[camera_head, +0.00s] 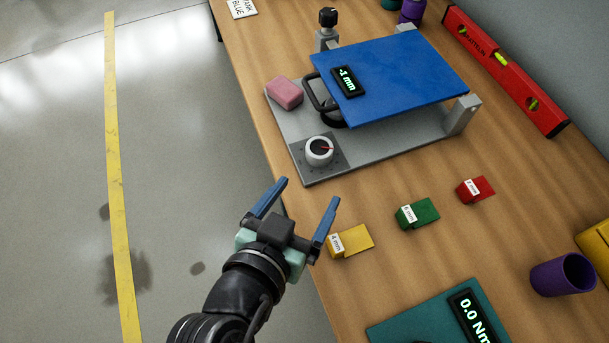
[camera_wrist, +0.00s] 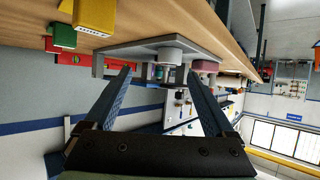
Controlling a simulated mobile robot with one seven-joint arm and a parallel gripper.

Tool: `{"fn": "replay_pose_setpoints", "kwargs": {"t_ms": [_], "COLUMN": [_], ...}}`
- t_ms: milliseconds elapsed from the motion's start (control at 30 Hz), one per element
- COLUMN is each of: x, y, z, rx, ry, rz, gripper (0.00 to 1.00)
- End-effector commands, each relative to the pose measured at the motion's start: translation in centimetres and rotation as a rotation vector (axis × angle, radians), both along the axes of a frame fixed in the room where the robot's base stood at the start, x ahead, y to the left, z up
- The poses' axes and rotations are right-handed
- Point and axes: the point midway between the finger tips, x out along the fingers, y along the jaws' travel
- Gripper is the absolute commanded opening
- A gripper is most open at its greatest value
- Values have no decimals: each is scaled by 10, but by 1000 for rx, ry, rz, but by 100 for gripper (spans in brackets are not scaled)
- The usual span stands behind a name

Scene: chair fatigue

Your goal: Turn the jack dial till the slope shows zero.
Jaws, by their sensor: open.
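The jack dial (camera_head: 319,150) is a white round knob with a dark top and a red pointer, set on a dark square at the near corner of a grey base plate (camera_head: 375,155). It also shows in the wrist view (camera_wrist: 169,56), upside down. A blue tilting plate (camera_head: 410,75) stands over the base. Its small display (camera_head: 346,81) reads -1 mm. My gripper (camera_head: 311,195) is open and empty, at the table's edge, short of the dial and apart from it. In the wrist view its two blue fingers (camera_wrist: 158,85) spread on either side below the dial.
A pink block (camera_head: 285,93) lies on the base behind the dial. Yellow (camera_head: 354,240), green (camera_head: 420,214) and red (camera_head: 477,189) labelled blocks lie to the right of my gripper. A red level (camera_head: 506,70) lies at the back. A teal pad (camera_head: 425,322) reads 0.0 Nm.

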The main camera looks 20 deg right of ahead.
Motion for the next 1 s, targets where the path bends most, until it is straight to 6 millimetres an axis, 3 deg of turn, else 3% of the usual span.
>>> {"fn": "replay_pose_setpoints", "kwargs": {"t_ms": [267, 800, 1000], "x": [14, 84, 99], "y": [3, -56, -67], "z": [10, -28, -36], "rx": [-46, -43, -42], "ry": [-67, -63, -64], "rz": [58, 54, 55], "gripper": [89, 89, 89]}}
